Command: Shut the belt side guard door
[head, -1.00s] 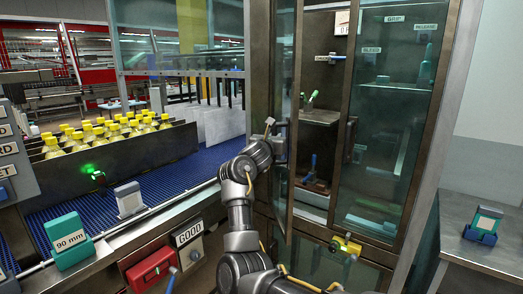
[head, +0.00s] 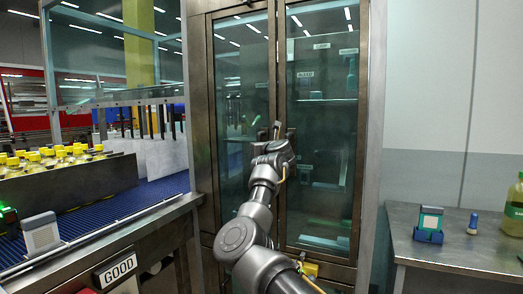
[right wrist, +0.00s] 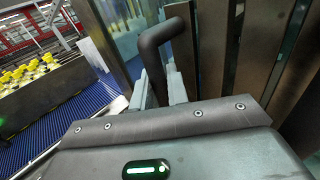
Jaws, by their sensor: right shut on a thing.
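The belt side guard door (head: 242,100) is the left glass leaf of a tall metal-framed cabinet, on the side by the blue belt. It stands in line with the right leaf (head: 320,120) and looks closed or almost closed; a small gap cannot be ruled out. My right gripper (head: 277,138) is at the door's inner edge. In the right wrist view my right gripper's fingers (right wrist: 162,92) are shut on the dark bent door handle (right wrist: 165,35). My arm hides part of the lower door. My left gripper is not in view.
The blue belt (head: 100,213) with yellow-capped bottles (head: 50,157) runs at left, beside a panel marked GOOD (head: 115,269). A side table (head: 460,254) at right holds a blue-framed device (head: 429,224), a small blue object (head: 473,223) and a yellow-green bottle (head: 514,210).

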